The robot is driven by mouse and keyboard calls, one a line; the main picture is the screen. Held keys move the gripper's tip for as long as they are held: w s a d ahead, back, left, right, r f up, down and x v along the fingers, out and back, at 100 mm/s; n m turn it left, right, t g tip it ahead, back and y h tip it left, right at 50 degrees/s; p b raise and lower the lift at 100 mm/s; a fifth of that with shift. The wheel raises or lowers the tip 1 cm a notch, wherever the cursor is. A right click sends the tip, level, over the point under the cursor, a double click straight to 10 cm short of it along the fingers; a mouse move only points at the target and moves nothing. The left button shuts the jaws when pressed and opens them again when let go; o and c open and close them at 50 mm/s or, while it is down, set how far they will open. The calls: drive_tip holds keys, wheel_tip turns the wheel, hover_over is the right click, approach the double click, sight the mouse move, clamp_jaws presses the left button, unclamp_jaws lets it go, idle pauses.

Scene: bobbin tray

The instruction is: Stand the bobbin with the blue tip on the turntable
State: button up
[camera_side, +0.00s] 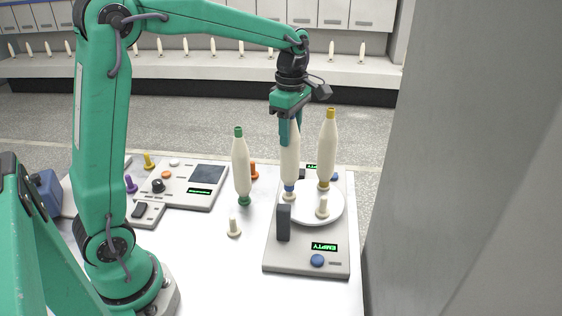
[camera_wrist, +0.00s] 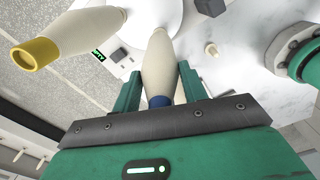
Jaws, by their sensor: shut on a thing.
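The blue-tipped bobbin (camera_side: 290,165) is cream, upright, with a blue band at its foot. My gripper (camera_side: 290,140) is shut on its upper part. In the wrist view the bobbin (camera_wrist: 158,65) stands between my fingers (camera_wrist: 159,88), blue tip nearest me. Its foot is at a cream peg on the left of the white turntable (camera_side: 306,215); the peg's lower part shows below it. I cannot tell whether the bobbin is seated or just above. A yellow-tipped bobbin (camera_side: 327,150) stands at the turntable's back.
A bare peg (camera_side: 322,207) stands at the turntable's front right. A dark post (camera_side: 283,222) rises in front of it. A green-tipped bobbin (camera_side: 241,165) stands close on the left. A lone peg (camera_side: 233,227) stands on the table. A display (camera_side: 324,247) reads EMPTY.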

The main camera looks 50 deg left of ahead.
drive_tip(key=shift+f, duration=0.85)
idle(0.5)
drive_tip(key=o, duration=1.4)
drive_tip(key=shift+r, duration=0.1)
drive_tip(key=shift+r, duration=3.85)
drive_tip(key=shift+s, duration=0.1)
